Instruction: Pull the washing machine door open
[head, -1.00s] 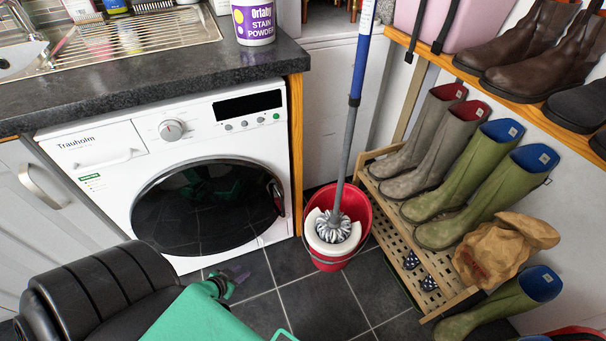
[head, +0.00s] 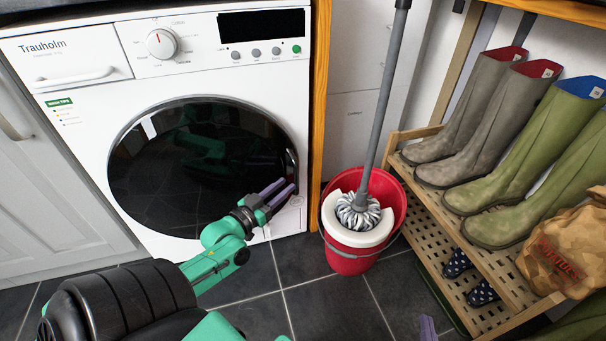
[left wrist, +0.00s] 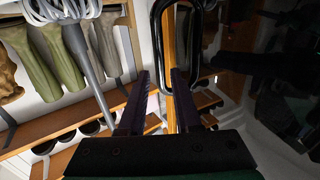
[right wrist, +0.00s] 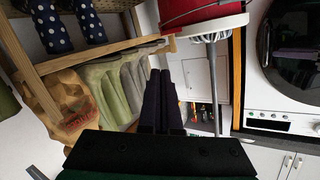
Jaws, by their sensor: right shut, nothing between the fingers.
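The white washing machine (head: 190,75) has a round dark glass door (head: 170,190), which looks closed. Its handle (head: 292,162) is at the door's right edge; in the left wrist view it is a dark loop (left wrist: 157,35) beyond the fingertips. My left gripper (head: 281,191) is open, in front of the door's lower right edge, just below the handle in the head view. Nothing shows between its fingers (left wrist: 158,80), and I cannot tell whether they touch anything. My right gripper (right wrist: 160,80) is shut and empty; only a fingertip (head: 428,328) shows at the head view's bottom edge.
A red bucket (head: 350,262) with a mop (head: 385,95) stands right of the machine, beside a wooden post (head: 319,110). A slatted rack (head: 425,205) with several boots and a brown bag (head: 570,250) is at the right. Grey floor tiles (head: 320,305) are clear in front.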

